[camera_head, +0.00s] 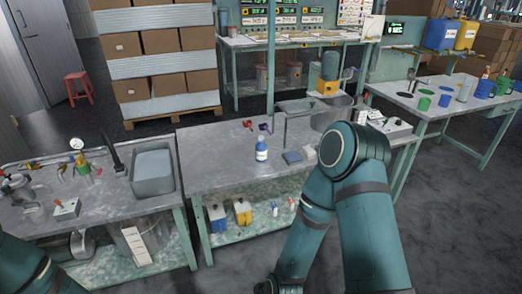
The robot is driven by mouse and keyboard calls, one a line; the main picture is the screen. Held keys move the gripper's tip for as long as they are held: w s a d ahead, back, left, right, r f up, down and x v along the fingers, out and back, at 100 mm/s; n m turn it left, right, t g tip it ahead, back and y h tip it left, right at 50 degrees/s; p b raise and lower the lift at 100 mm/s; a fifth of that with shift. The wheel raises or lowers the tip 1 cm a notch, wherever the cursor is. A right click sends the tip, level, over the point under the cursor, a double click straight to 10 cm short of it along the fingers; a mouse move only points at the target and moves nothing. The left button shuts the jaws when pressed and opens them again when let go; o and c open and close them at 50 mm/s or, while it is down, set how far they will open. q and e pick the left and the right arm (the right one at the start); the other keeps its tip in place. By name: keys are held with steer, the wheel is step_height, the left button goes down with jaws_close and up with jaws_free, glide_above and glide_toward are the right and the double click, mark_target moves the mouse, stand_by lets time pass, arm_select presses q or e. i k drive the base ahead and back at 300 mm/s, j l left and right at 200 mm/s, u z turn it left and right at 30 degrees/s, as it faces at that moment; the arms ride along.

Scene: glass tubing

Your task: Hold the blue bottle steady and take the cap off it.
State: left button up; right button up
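The blue bottle (261,150) stands upright on the middle grey workbench, near its front edge, with a pale band round it. Its top looks capped, but is too small to make out clearly. Nothing touches the bottle. My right arm is bent in front of the bench, its elbow high to the right of the bottle. A dark part at its lower end (267,287), probably my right gripper, is cut by the bottom edge, below and well apart from the bottle; its fingers cannot be made out. My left arm shows only at the bottom left corner, and its gripper is out of view.
Near the bottle are a small blue-grey block (291,157), red and purple small items (265,128) and a metal stand (297,110). A grey bin (152,172) stands on the left bench. A lower shelf holds jugs (242,211). The bench left of the bottle is clear.

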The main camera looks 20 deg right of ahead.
mark_target(261, 148)
steer(key=i+l+u, duration=0.1)
steer(key=l, duration=0.25)
steer(key=i+l, duration=0.25)
steer(key=i+l+u, duration=0.15)
steer(key=l, duration=0.3)
steer(key=i+l+u, duration=0.1)
steer(key=l, duration=0.25)
steer(key=i+l, duration=0.15)
steer(key=l, duration=0.25)
steer(key=j+u, duration=0.05)
